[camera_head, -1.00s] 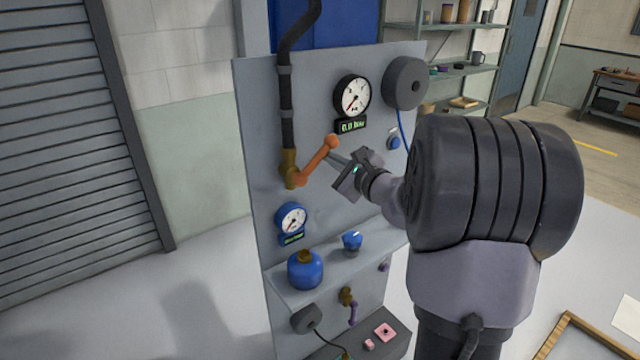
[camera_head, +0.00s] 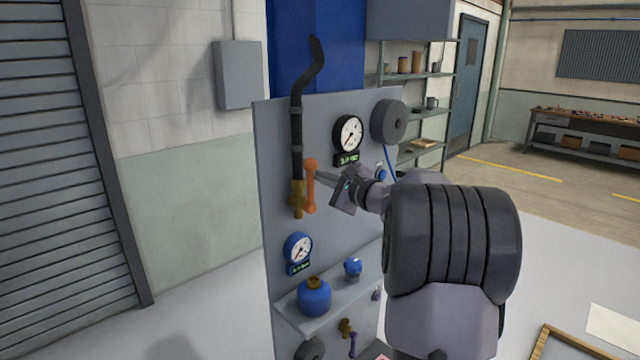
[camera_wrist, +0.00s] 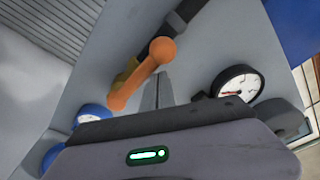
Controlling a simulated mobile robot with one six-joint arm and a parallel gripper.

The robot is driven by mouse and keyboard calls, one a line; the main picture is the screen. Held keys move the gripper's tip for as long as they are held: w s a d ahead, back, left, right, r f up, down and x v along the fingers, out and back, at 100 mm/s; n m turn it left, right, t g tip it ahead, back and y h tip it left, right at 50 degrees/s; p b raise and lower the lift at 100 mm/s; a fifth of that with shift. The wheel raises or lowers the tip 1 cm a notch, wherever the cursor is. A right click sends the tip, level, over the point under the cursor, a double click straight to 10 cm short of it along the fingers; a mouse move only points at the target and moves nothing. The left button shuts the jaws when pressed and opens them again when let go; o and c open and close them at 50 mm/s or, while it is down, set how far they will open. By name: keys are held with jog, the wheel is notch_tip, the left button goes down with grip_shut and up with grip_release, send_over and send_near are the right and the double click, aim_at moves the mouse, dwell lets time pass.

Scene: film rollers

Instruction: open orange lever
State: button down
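The orange lever (camera_head: 310,187) stands nearly upright beside the brass valve (camera_head: 297,199) at the foot of a black pipe on the grey panel. It also shows in the wrist view (camera_wrist: 143,75), lying nearly along the pipe, with its round knob at the upper end. My gripper (camera_head: 320,177) is just right of the lever's upper part. In the wrist view my gripper's fingers (camera_wrist: 157,80) are together with nothing between them, and their tips are close to the lever's side below the knob. I cannot tell whether they touch it.
The grey panel (camera_head: 340,220) also bears a black gauge (camera_head: 348,134), a dark round reel (camera_head: 389,121), a blue gauge (camera_head: 299,249) and a shelf with a blue canister (camera_head: 314,297). The floor left of the panel is clear.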

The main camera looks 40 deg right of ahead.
jog(key=shift+a+r, duration=0.1)
jog(key=shift+a, duration=0.15)
dwell(0.5)
jog(key=shift+d, duration=0.1)
